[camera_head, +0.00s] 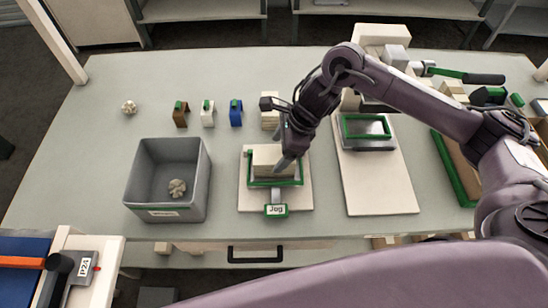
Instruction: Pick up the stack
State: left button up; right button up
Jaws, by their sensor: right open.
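The stack (268,158) is a cream-coloured block of sheets in a green-edged frame on a pale board (247,203). A tag reading "Jog" (276,210) is at the frame's front. My right gripper (284,160) comes from the upper right and points down at the stack's right part. It is open, and its fingers partly cover the stack. I cannot tell whether they touch it. My left gripper is not in view.
A grey bin (143,172) with a crumpled piece (177,188) inside stands left. Another crumpled piece (129,107) lies behind it. Small brown (180,116), white (208,116) and blue (236,115) blocks stand at the back. A second board (380,190) with a green-framed tray (367,128) lies right.

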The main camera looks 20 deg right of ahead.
aim_at(277, 155)
jog(key=p+x, duration=0.1)
jog(key=x, duration=0.1)
jog(key=shift+a+f, duration=0.15)
jog(key=shift+f, duration=0.2)
jog(key=shift+w+a+f, duration=0.1)
jog(key=shift+a+f, duration=0.05)
jog(key=shift+f, duration=0.55)
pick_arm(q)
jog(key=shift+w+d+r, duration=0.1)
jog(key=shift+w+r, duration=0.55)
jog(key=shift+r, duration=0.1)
pick_arm(e)
jog(key=shift+f, duration=0.1)
pick_arm(q)
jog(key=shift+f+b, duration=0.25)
jog(key=shift+b, duration=0.2)
pick_arm(e)
jog(key=shift+f, duration=0.15)
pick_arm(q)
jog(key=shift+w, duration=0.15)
pick_arm(e)
jog(key=c, duration=1.2)
